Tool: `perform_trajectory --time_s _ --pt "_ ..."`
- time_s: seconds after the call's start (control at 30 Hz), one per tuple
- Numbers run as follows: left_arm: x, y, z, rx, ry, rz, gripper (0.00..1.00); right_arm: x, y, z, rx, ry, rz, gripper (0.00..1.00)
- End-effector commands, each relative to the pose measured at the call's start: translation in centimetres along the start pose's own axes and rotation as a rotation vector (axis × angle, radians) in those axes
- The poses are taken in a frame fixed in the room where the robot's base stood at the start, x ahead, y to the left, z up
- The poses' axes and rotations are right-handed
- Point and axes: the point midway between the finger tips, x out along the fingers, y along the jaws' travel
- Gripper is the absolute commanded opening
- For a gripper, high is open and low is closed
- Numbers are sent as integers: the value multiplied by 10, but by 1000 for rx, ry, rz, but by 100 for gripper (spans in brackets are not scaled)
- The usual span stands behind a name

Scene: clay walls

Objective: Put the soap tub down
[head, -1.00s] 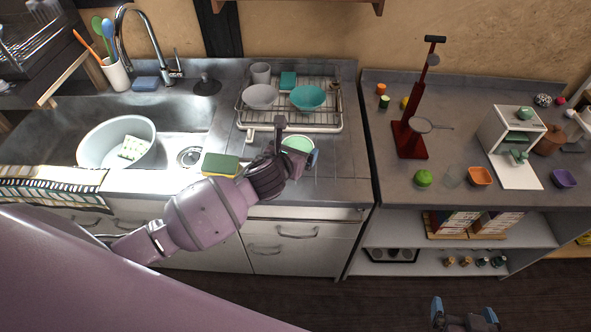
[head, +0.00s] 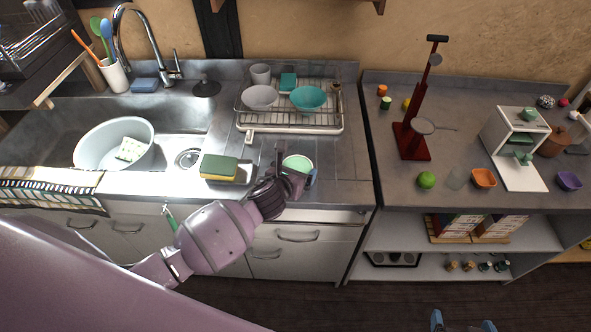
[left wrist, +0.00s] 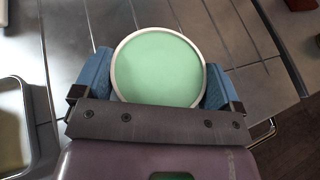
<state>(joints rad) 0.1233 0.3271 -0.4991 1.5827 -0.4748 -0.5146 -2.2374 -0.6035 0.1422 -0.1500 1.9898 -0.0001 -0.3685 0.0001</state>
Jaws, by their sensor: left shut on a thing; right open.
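The soap tub (head: 298,162) is round, with a white rim and a pale green top. It is at the front of the metal counter, right of the sponge. In the left wrist view the tub (left wrist: 157,68) sits between the blue fingers of my left gripper (left wrist: 155,85), which is shut on it. In the head view my left gripper (head: 296,175) covers the tub's near side. I cannot tell whether its underside touches the counter. My right gripper (head: 463,324) is open and empty at the bottom edge, only its fingertips showing.
A green and yellow sponge (head: 219,168) lies left of the tub. A dish rack (head: 290,128) with bowls stands behind it. The sink with a white basin (head: 92,150) is at the left. Bare counter (head: 340,165) lies right of the tub, up to the gap before the grey worktop.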

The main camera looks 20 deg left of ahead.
Motion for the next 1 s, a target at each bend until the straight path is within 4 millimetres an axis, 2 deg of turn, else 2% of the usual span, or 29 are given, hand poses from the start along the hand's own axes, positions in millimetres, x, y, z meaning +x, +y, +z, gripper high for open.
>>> perform_trajectory --time_s 0.07,0.1,0.17,0.43,0.57,1.0 --pt "1 0 -2 0 -1 0 59 2 0 -2 -1 5 -1 100" --pt "1 0 -2 0 1 0 94 2 0 -3 -1 8 -1 100" --pt "1 0 -2 0 0 0 100 3 0 -5 -1 11 -1 100" --pt "0 0 1 0 0 0 100 3 0 -8 -2 14 -2 100" --pt "-12 1 1 1 0 0 100 1 0 -8 -1 12 -1 100" --pt "-93 0 1 1 0 0 100 -10 2 -12 1 1 2 100"
